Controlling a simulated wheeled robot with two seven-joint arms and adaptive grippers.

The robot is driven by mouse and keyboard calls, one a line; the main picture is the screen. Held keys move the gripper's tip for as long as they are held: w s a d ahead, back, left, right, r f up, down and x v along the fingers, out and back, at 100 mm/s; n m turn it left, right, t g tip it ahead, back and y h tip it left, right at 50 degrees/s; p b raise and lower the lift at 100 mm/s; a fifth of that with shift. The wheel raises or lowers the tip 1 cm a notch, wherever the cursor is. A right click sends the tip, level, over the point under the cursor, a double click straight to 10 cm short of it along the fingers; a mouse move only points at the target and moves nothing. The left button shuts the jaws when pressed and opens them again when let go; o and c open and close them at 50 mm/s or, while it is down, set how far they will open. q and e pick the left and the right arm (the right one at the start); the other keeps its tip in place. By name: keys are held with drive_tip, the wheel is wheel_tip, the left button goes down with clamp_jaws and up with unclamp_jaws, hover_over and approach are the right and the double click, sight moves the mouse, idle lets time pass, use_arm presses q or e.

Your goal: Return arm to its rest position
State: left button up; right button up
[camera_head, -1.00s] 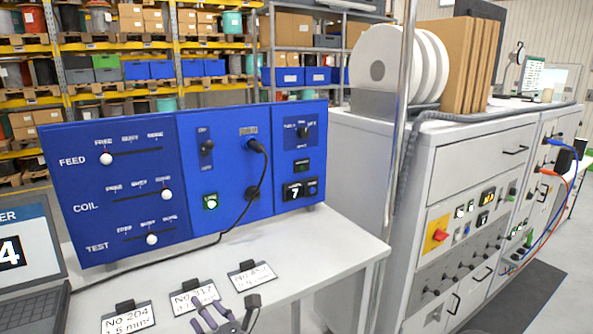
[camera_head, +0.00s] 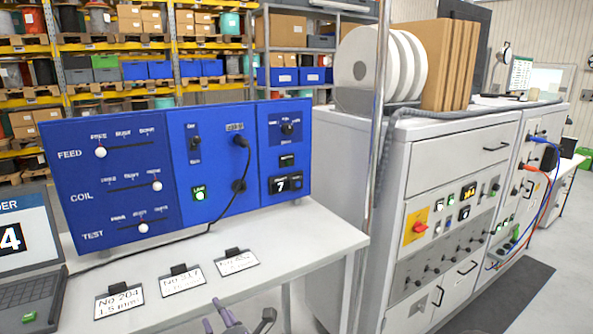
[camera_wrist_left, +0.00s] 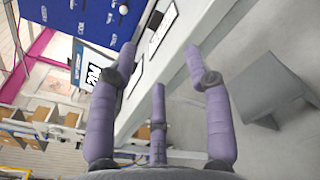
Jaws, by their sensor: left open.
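My left gripper (camera_head: 238,322) shows only in part at the bottom edge of the head view, low in front of the bench's front edge. In the left wrist view its purple fingers (camera_wrist_left: 160,72) are spread apart with nothing between them. The rest of my left arm is hidden below the head view. My right gripper is in neither view.
A white bench (camera_head: 325,232) holds a blue control panel (camera_head: 110,185), a laptop (camera_head: 30,245) and label cards (camera_head: 182,282). A black cable (camera_head: 110,262) runs from the panel across the bench. A grey cabinet (camera_head: 430,165) stands to the right, with dark floor matting before it.

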use_arm(q)
drive_tip(key=d+f+m+g+h, duration=0.2)
drive_tip(key=f+m+h, duration=0.2)
drive_tip(key=f+m, duration=0.75)
drive_tip(key=d+f+m+g+h, duration=0.15)
drive_tip(key=f+m+h, duration=0.4)
drive_tip(key=f, duration=1.05)
drive_tip(key=s+d+f+m+g+h, duration=0.2)
drive_tip(key=s+f+m+g, duration=0.3)
drive_tip(key=s+f+m, duration=0.3)
drive_tip(key=s+d+f+m+g+h, duration=0.2)
drive_tip(key=s+f+m+g, duration=0.3)
drive_tip(key=s, duration=1)
wheel_tip(320, 180, down, 5)
drive_tip(key=m, duration=0.3)
drive_tip(key=shift+s, duration=0.15)
